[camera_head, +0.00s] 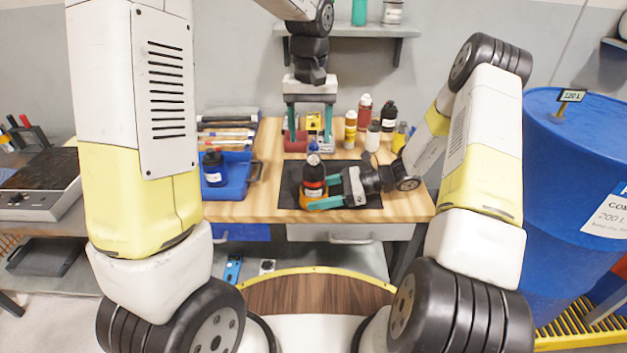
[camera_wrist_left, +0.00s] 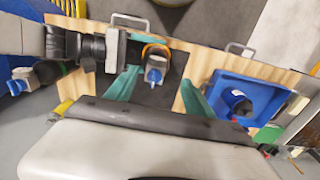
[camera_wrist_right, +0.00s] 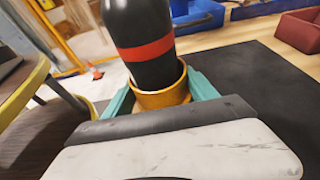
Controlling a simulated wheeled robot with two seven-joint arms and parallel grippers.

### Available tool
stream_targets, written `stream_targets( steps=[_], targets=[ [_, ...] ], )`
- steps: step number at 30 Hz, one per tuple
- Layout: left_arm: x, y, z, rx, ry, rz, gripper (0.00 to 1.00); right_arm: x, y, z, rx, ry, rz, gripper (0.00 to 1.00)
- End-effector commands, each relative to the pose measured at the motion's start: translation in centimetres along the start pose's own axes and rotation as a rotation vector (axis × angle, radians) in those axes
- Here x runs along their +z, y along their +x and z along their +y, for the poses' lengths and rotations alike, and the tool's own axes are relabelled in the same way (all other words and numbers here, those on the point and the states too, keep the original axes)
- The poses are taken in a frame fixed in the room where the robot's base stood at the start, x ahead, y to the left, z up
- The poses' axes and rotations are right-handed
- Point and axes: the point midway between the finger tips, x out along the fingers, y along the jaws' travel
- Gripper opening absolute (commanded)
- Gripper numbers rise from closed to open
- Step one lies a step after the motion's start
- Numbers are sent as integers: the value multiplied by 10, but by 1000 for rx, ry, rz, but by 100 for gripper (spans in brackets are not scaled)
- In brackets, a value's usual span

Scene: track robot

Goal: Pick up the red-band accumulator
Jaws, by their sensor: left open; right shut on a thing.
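The red-band accumulator (camera_head: 314,178) is a black bottle with a red band and a blue top. It stands upright in an orange cup-like base (camera_wrist_right: 160,98) over the dark mat (camera_head: 290,196). My right gripper (camera_head: 329,192) comes in from the right, low down, shut with its teal fingers on either side of the orange base. The black body and red band (camera_wrist_right: 145,48) show close up in the right wrist view. My left gripper (camera_head: 310,120) is open and empty, pointing down above and behind the accumulator. The left wrist view shows the accumulator's top (camera_wrist_left: 154,70) from above.
A blue tray (camera_head: 240,180) at the left holds another dark bottle (camera_head: 214,168). Several small bottles (camera_head: 364,108) stand at the back right of the wooden table (camera_head: 240,210). A red bin (camera_head: 296,142) is behind the mat. A large blue drum (camera_head: 565,190) stands right.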

Motion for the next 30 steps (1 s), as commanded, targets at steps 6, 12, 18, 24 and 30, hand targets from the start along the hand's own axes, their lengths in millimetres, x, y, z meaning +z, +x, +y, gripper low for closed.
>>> stream_targets(
  steps=[6,12,18,24,30],
  targets=[
    [-1,17,1,0,0,0,62,-6,-2,1,-2,6,12,18],
    [-7,46,8,0,2,-2,62,-6,-2,1,-1,6,12,18],
    [-7,64,8,0,1,0,62,-6,-2,1,-1,6,12,18],
    [-7,64,8,1,1,2,62,-6,-2,1,-1,6,12,18],
    [-7,64,8,1,1,2,26,-6,-2,1,-1,6,12,18]
  ],
)
